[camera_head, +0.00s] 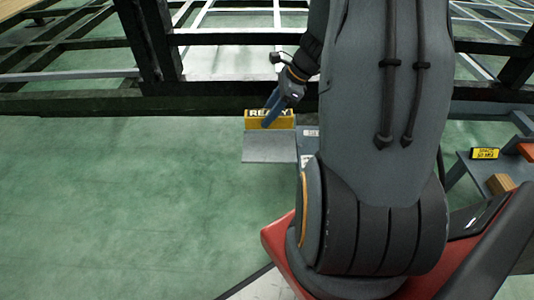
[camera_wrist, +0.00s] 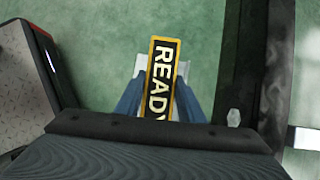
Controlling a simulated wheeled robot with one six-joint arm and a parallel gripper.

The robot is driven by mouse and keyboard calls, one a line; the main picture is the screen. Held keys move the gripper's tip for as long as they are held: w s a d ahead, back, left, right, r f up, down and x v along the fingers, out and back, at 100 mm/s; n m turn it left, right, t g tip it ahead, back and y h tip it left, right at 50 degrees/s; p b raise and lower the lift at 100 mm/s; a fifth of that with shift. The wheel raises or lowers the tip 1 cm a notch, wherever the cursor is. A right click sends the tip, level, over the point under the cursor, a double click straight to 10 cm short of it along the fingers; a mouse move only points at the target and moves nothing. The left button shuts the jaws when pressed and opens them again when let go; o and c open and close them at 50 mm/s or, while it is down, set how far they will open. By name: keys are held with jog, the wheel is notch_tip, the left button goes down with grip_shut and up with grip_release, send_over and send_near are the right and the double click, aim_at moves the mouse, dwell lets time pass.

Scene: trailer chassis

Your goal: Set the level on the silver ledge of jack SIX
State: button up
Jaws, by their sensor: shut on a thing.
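A yellow block with a black READY panel (camera_head: 268,114), which looks like the level, is between my gripper's blue fingers. In the wrist view the READY panel (camera_wrist: 162,75) lies lengthwise between the two fingers. My gripper (camera_head: 271,117) is shut on it. A flat grey plate (camera_head: 268,149) shows just below and in front of the yellow block in the head view. Pale silver edges (camera_wrist: 140,66) show beside the panel in the wrist view. I cannot tell whether the block touches the silver surface. No jack number is readable there.
The dark chassis beam (camera_head: 200,103) runs behind the gripper and stands at the right in the wrist view (camera_wrist: 262,55). A shelf (camera_head: 466,166) at the right carries a yellow-and-black label (camera_head: 485,153) and a wooden block (camera_head: 500,184). The green floor (camera_head: 120,200) at the left is clear.

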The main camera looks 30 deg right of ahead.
aim_at(289, 113)
jog(key=shift+w+d+f+b, duration=0.1)
jog(key=shift+d+f+b, duration=0.2)
jog(key=shift+f, duration=0.1)
notch_tip(289, 113, down, 9)
jog(key=b, duration=0.5)
jog(key=shift+f, duration=0.2)
jog(key=shift+f, duration=0.2)
jog(key=o, duration=1.3)
jog(key=shift+r, duration=0.1)
jog(key=p+v, duration=0.6)
jog(key=v, duration=0.6)
jog(key=shift+a+r, duration=0.1)
